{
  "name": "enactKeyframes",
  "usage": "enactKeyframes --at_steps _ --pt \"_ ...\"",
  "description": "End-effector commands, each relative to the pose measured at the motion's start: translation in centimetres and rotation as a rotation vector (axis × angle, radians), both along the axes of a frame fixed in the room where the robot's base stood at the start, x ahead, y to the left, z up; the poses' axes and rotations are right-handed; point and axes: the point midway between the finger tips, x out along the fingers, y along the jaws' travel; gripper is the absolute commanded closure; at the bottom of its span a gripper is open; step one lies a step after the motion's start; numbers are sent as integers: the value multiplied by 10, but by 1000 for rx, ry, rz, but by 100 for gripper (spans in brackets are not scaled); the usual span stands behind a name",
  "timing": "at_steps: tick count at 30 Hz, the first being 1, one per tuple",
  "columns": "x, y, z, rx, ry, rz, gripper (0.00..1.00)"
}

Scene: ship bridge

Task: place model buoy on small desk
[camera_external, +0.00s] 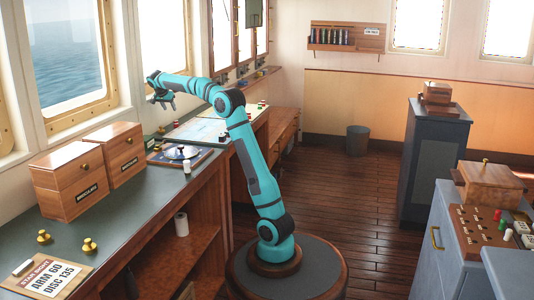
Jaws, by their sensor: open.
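My gripper (160,102) is open, raised at the upper left over the window-side counter, in front of the windows. Nothing shows between its fingers. I cannot single out the model buoy with certainty. Small red, green and white pieces stand on the right console (473,232), and small red and white pieces stand near the chart (200,131) on the far counter. Which surface is the small desk is not clear; a dark blue-grey cabinet (433,165) with a wooden box (437,93) on it stands at the right.
The long counter (130,205) holds two wooden drawer boxes (70,182), brass pieces (89,245), a round instrument (180,153) and a sign (48,277). A bin (357,139) stands at the back. The plank floor (355,215) between my base and the cabinets is clear.

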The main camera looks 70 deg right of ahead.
Motion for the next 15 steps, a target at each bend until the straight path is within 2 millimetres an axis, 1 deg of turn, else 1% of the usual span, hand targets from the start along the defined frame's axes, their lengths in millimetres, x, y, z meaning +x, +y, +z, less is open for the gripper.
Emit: enactKeyframes --at_steps 2,5,11,15 --pt "-3 6 5 -1 -9 19 51" --pt "-9 22 17 -3 -28 75 51" --pt "-33 75 47 -14 -93 266 51" --pt "-54 114 67 -33 -143 403 51"
